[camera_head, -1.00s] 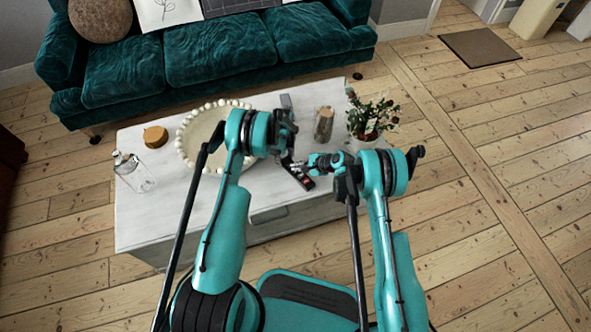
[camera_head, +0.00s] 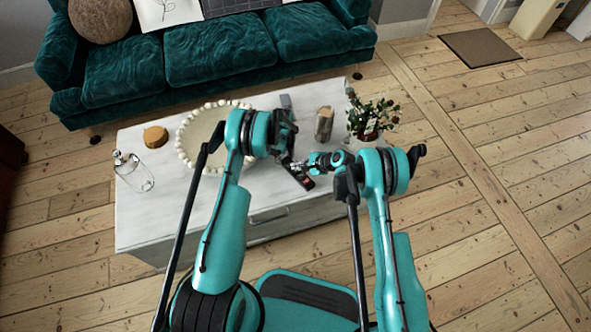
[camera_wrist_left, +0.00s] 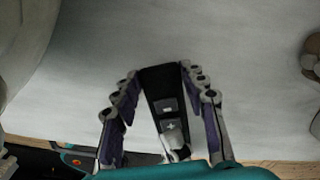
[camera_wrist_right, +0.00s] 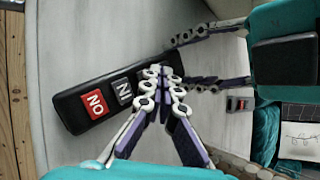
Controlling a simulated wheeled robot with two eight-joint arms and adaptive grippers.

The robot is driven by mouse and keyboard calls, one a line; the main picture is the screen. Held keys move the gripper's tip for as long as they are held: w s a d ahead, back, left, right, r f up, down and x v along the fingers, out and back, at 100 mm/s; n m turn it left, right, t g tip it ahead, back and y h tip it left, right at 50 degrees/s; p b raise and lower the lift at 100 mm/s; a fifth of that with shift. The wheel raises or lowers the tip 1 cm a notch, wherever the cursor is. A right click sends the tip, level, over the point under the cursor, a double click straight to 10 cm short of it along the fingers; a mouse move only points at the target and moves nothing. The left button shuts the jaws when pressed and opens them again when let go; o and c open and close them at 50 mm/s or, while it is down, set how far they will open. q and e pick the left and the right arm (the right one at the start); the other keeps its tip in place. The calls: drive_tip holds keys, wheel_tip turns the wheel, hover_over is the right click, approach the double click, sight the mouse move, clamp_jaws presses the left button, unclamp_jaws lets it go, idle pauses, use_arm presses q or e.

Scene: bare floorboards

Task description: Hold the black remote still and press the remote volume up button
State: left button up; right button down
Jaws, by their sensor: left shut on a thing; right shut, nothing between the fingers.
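The black remote (camera_head: 303,177) is held at a slant over the table's front half. My left gripper (camera_head: 287,158) is shut on it; in the left wrist view (camera_wrist_left: 160,80) its fingers lie along both sides of the remote. Buttons marked minus and plus (camera_wrist_left: 171,127) show there.
The white table (camera_head: 150,220) carries a beaded round tray (camera_head: 183,140), a glass bottle (camera_head: 132,170), a wooden jar (camera_head: 155,137), a wooden cylinder (camera_head: 324,123), a small grey object (camera_head: 286,102) and a potted plant (camera_head: 372,120). A teal sofa (camera_head: 220,50) stands behind.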

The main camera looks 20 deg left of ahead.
drive_tip(key=shift+r, duration=0.25)
drive_tip(key=shift+r, duration=2.5)
idle(0.7)
use_arm(q)
drive_tip(key=o, duration=1.3)
drive_tip(key=shift+r, duration=0.1)
